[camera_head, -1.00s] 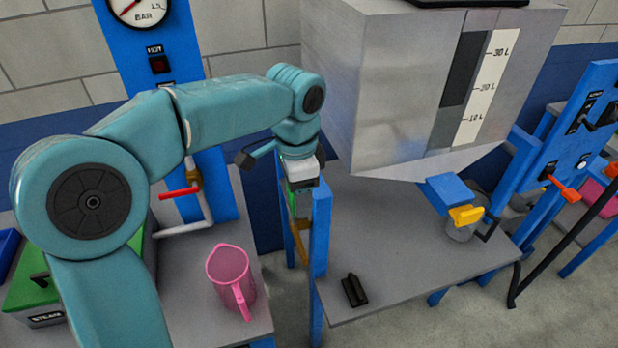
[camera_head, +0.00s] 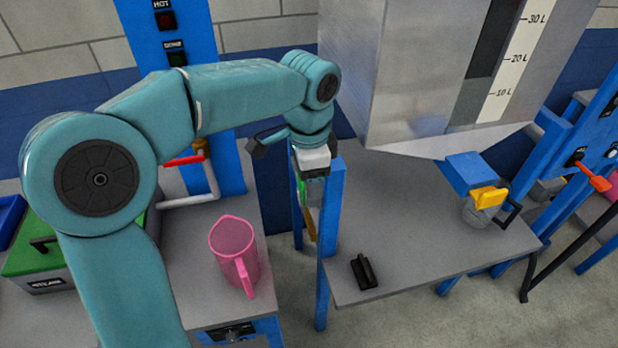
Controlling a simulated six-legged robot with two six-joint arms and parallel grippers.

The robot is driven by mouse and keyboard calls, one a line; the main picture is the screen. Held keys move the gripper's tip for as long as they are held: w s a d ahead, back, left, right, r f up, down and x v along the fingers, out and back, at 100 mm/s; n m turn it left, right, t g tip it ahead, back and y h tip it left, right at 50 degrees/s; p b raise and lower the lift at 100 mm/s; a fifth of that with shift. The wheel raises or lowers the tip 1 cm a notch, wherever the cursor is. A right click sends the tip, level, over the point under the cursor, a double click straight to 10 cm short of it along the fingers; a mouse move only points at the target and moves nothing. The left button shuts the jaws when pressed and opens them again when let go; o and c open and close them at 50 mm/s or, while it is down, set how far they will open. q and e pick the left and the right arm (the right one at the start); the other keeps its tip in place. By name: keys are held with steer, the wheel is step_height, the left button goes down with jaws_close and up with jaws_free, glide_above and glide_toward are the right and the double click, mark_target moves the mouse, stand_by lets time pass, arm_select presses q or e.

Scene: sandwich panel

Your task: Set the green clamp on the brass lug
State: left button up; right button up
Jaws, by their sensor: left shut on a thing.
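My left gripper (camera_head: 314,174) points down beside a blue upright post (camera_head: 332,215) at the left end of the right-hand table. It is shut on a green thing, seen only as a narrow strip, which I take to be the green clamp (camera_head: 302,190). The post and the gripper hide much of it. Below it shows a thin brass-coloured piece (camera_head: 311,228), partly behind the post. I cannot tell whether this is the brass lug, or whether the clamp touches it. My right gripper is not in view.
A pink jug (camera_head: 231,248) stands on the left counter near a red-handled tap (camera_head: 184,160). A black block (camera_head: 364,271) lies on the right table (camera_head: 420,225). The table's middle is clear.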

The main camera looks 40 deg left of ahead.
mark_target(309, 216)
arm_select(q)
steer(key=f, duration=0.1)
steer(key=f+b, duration=0.1)
steer(key=f, duration=0.1)
steer(key=shift+w+a+b, duration=0.15)
steer(key=shift+w+b, duration=0.1)
steer(key=shift+b, duration=0.15)
steer(key=shift+s+f+b, duration=0.2)
steer(key=shift+f+b, duration=0.55)
steer(key=shift+f, duration=0.2)
steer(key=shift+w+f+b, duration=0.2)
steer(key=shift+f+b, duration=0.25)
steer(key=shift+f, duration=0.3)
steer(key=shift+s+r, duration=0.1)
steer(key=shift+f+b, duration=0.4)
steer(key=shift+f, duration=0.25)
steer(key=o, duration=1.2)
